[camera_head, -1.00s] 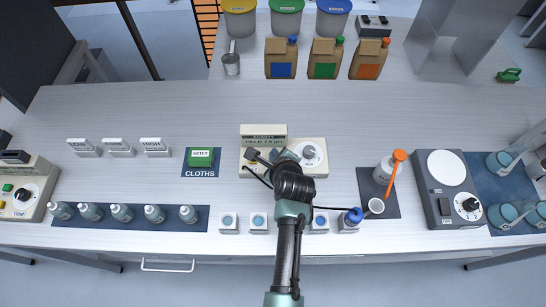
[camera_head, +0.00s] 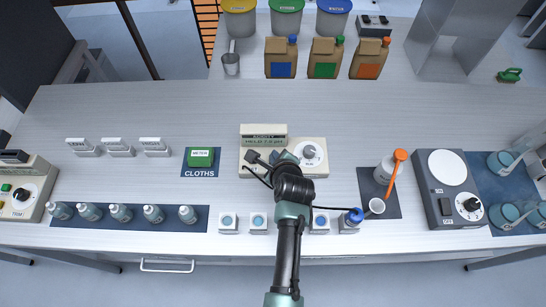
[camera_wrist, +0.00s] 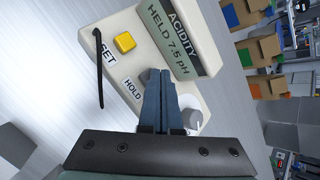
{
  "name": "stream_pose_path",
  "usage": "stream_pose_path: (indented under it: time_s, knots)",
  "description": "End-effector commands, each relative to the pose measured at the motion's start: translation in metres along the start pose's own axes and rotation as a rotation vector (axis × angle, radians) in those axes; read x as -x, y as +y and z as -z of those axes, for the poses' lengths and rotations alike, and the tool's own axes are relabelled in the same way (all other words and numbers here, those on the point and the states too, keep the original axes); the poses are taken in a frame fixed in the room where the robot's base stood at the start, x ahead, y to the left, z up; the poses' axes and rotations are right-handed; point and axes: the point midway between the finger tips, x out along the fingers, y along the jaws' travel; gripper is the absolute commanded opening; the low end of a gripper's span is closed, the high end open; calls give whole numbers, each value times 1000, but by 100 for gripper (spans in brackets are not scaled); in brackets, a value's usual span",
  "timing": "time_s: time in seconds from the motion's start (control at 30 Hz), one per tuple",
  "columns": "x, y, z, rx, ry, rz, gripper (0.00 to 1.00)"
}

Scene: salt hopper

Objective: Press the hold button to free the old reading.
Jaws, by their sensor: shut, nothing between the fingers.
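The cream acidity meter (camera_head: 314,166) stands at the middle of the bench. Its display (camera_wrist: 176,38) reads "ACIDITY HELD 7.5 pH" in the wrist view. A yellow button (camera_wrist: 125,42) sits by the SET label. The grey hold button (camera_wrist: 148,75) is by the HOLD label and is partly hidden behind my fingers. My gripper (camera_wrist: 160,76) is shut and empty, with its fingertips over the hold button. I cannot tell whether they touch it. In the head view my gripper (camera_head: 285,157) is over the meter, and my arm hides part of it.
A grey knob (camera_wrist: 192,119) is on the meter beside my fingers. A green box (camera_head: 200,158) on the cloths mat lies left of the meter. A bottle with an orange top (camera_head: 388,172) stands to the right. The bench behind the meter is clear.

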Motion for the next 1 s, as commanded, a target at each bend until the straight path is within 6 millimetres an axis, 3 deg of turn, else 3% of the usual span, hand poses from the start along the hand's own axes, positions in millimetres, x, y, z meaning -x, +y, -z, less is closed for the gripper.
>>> stream_pose_path:
  time_s: [1.0]
  knots:
    - [-6, 5, 5, 0, 1, -1, 0]
